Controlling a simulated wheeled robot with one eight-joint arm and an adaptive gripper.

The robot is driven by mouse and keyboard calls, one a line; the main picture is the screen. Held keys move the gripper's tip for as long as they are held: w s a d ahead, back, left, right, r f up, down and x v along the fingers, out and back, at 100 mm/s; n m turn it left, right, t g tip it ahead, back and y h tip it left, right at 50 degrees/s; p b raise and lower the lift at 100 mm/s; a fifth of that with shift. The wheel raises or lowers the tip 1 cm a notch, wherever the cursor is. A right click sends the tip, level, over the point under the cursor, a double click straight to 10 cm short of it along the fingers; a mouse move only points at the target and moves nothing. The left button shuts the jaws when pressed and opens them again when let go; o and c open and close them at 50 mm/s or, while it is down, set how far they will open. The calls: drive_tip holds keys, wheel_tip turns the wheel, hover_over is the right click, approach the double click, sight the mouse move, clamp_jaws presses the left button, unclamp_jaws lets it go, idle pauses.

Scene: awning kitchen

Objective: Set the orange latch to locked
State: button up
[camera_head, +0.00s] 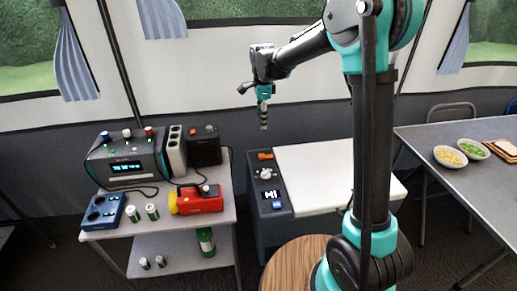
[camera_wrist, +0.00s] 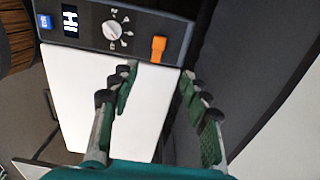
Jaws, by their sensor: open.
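The orange latch (camera_head: 265,156) sits at the far end of the dark control panel on the cooler-like box, above a white dial. In the wrist view the orange latch (camera_wrist: 158,47) is at the top, just beyond the fingertips and between their lines. My gripper (camera_head: 264,125) hangs above the box, apart from the latch. In the wrist view my gripper (camera_wrist: 158,78) is open and empty, with its two fingers spread. Whether the latch is locked cannot be told.
The panel (camera_head: 262,200) also has a dial (camera_wrist: 112,29), a lit display (camera_wrist: 70,22) and a blue button (camera_wrist: 44,21). The box has a flat white lid (camera_head: 315,160). A cart (camera_head: 225,215) with a red-yellow flashlight (camera_head: 200,199) stands left. A table with bowls (camera_head: 449,156) stands right.

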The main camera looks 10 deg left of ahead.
sight(262, 155)
wheel_tip(262, 155, down, 17)
drive_tip(key=shift+s+f, duration=0.1)
idle(0.4)
drive_tip(key=shift+c, duration=0.4)
clamp_jaws()
